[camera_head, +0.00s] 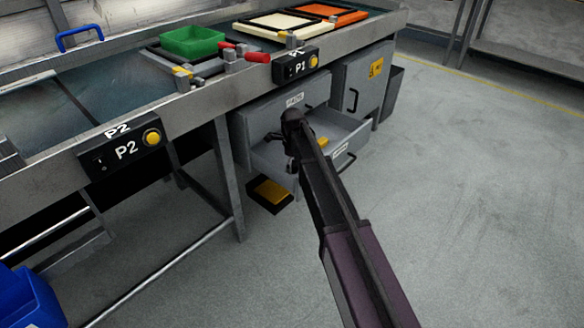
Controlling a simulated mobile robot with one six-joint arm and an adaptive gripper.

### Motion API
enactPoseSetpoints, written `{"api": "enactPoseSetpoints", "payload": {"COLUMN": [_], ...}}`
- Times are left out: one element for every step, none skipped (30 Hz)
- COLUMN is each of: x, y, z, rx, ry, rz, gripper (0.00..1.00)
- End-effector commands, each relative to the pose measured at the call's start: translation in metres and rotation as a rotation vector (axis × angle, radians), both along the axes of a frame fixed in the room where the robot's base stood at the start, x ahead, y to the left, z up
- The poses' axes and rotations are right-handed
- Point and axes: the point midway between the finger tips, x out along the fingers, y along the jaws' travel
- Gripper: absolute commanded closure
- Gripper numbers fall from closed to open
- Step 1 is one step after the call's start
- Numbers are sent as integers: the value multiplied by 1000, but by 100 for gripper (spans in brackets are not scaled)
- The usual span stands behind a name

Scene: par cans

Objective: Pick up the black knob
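I cannot make out for certain which thing is the black knob. A small dark knob-like switch (100,163) sits on the left of the black P2 control box (128,150), and a similar one (291,71) sits on the P1 box (304,63). My arm reaches in from the lower right, and my gripper (283,150) is in front of the grey drawer cabinet, by the open drawer (345,132). The gripper is small and dark here, so its fingers and anything between them cannot be told.
A yellow object (322,142) shows in the open drawer, partly behind my arm. The workbench (70,90) carries a green bin (192,42), red-handled parts and trays. A black-and-yellow pedal (270,193) lies on the floor. A blue crate (30,298) stands lower left. Floor at right is clear.

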Motion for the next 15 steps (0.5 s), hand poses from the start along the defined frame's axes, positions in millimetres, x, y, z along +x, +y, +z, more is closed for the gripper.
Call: {"api": "enactPoseSetpoints", "payload": {"x": [0, 0, 0, 0, 0, 0, 0, 0, 0, 0, 0, 0, 0, 0, 0], "y": [0, 0, 0, 0, 0, 0, 0, 0, 0, 0, 0, 0, 0, 0, 0], "z": [0, 0, 0, 0, 0, 0, 0, 0, 0, 0, 0, 0, 0, 0, 0], "rx": [0, 0, 0, 0, 0, 0, 0, 0, 0, 0, 0, 0, 0, 0, 0], "ry": [0, 0, 0, 0, 0, 0, 0, 0, 0, 0, 0, 0, 0, 0, 0], "rz": [0, 0, 0, 0, 0, 0, 0, 0, 0, 0, 0, 0, 0, 1, 1], "gripper": [34, 43, 55, 64, 73, 76, 76, 76, 76, 76, 76, 76, 76, 76, 76]}}
